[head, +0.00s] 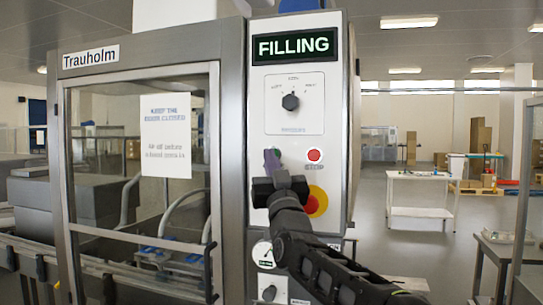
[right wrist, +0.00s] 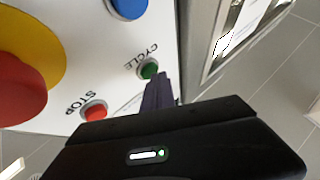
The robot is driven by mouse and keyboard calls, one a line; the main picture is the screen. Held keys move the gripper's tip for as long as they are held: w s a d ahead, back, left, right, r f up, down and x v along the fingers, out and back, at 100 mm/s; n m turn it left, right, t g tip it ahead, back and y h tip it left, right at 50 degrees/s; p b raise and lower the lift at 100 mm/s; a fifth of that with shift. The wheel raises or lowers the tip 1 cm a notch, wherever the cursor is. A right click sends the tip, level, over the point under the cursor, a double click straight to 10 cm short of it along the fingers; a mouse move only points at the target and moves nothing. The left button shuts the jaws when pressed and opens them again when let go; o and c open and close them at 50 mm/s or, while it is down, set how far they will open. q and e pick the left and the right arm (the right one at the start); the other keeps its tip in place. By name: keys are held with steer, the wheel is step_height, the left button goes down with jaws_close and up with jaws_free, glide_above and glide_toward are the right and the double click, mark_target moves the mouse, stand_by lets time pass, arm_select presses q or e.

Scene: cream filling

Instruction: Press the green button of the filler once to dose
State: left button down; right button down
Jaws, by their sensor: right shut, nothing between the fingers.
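The filler (head: 257,100) is a tall grey machine with a white control panel and a lit "FILLING" display. Its green button (right wrist: 149,69), labelled CYCLE, shows in the right wrist view; in the head view my fingers mostly hide it. My right gripper (head: 271,162) is shut and empty, raised to the panel left of the red STOP button (head: 314,155). In the right wrist view the shut fingertips (right wrist: 157,82) overlap the green button's edge; I cannot tell whether they touch it. My left gripper is not in view.
A red emergency stop on a yellow disc (head: 319,200) sits just below and right of my fingers. A black selector knob (head: 290,102) is above. A blue button (right wrist: 128,7) is also on the panel. A glass door (head: 140,160) is left; a white table (head: 418,190) stands right.

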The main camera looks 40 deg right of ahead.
stand_by(0.5)
steer(key=shift+s+a+b, duration=0.45)
steer(key=shift+a+b, duration=0.2)
steer(key=shift+b, duration=0.05)
steer(key=s+a+b, duration=0.1)
steer(key=a, duration=0.1)
steer(key=s+a+b, duration=0.1)
steer(key=s+a, duration=0.1)
stand_by(0.4)
stand_by(0.7)
steer(key=shift+f, duration=0.1)
